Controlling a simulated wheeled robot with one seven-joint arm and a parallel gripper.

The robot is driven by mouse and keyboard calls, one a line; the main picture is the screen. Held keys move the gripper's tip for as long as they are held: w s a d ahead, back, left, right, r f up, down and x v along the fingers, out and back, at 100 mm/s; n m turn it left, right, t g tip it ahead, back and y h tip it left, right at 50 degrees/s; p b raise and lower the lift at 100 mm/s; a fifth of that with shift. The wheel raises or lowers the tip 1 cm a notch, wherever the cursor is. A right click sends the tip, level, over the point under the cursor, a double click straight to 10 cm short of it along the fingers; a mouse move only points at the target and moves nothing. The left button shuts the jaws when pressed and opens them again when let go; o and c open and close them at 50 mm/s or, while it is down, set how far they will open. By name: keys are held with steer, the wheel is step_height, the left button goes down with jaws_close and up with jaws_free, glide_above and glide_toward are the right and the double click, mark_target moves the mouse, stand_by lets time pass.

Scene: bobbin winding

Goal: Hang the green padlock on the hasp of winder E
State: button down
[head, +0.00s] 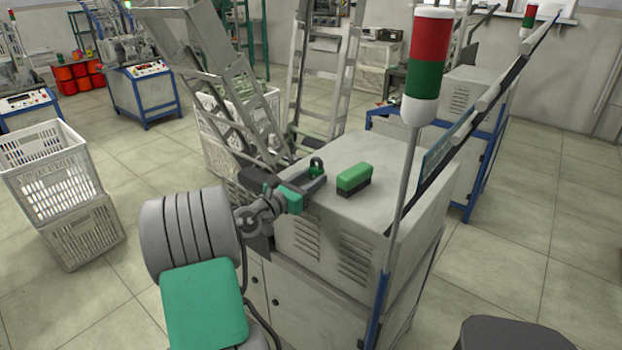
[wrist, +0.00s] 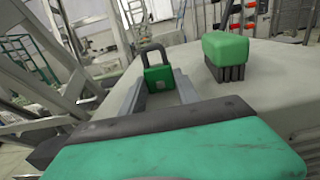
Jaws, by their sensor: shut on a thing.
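The green padlock (head: 315,170) has a dark shackle that points up. In the wrist view the padlock (wrist: 159,78) shows its green body and shackle upright between the fingertips. My gripper (head: 317,177) is shut on it, over the near left edge of a grey machine's top (head: 375,154). In the wrist view my gripper (wrist: 162,84) stretches away from the camera with the padlock at its far end. I cannot make out a hasp or a letter naming winder E in either view.
A green-topped brush (head: 354,179) lies on the machine top, right of the padlock; the wrist view also shows this brush (wrist: 227,56). A red-green signal lamp (head: 426,65) on a pole stands at the right. White crates (head: 62,190) are stacked left, with clear floor between.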

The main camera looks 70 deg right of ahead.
steer(key=shift+r+p, duration=2.65)
steer(key=shift+p, duration=0.35)
steer(key=shift+f, duration=0.15)
